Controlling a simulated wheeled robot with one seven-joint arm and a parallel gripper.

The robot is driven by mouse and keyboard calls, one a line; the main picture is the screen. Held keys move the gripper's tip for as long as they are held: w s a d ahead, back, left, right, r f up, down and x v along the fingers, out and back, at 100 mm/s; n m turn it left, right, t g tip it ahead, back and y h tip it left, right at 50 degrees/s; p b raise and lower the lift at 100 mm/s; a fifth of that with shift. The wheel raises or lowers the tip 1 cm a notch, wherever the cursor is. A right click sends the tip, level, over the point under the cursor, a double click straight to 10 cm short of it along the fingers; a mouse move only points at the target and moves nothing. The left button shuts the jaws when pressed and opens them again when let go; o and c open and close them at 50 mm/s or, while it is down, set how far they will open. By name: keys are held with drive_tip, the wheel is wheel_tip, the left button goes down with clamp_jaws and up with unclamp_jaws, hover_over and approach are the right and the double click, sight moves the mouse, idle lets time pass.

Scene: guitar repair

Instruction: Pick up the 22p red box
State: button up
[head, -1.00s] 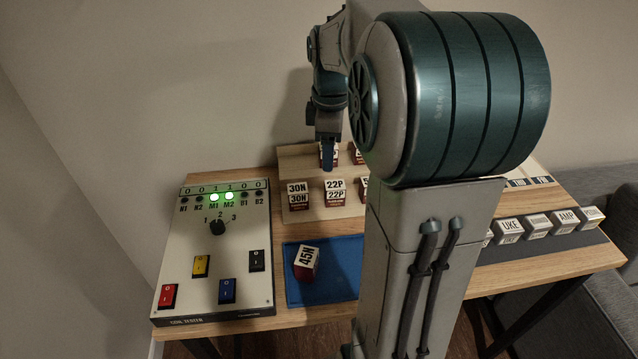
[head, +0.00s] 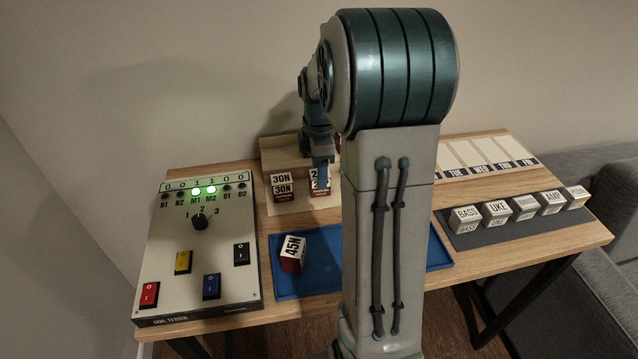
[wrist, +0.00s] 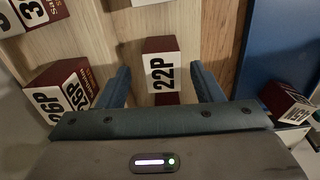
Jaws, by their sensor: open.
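The 22P box (head: 320,186), dark red with a white label, stands on the wooden stand, partly hidden behind my gripper (head: 320,168) in the head view. In the wrist view the 22P box (wrist: 161,45) lies between the two blue fingers of my gripper (wrist: 160,70). The fingers are open, one on each side of the box, with a gap visible on both sides. I cannot tell how far the fingertips are above or beside the box in depth.
A 30N box (head: 282,187) stands left of the 22P box; another red box (wrist: 62,88) is close to the left finger in the wrist view. A 45N box (head: 292,254) sits tilted on the blue tray (head: 305,282). The coil tester (head: 200,255) stands at left.

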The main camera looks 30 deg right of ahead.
wheel_tip(320, 180, down, 4)
drive_tip(key=shift+s+f, duration=0.1)
drive_tip(key=c, duration=1.1)
drive_tip(key=shift+c, duration=0.2)
drive_tip(key=shift+r, duration=0.2)
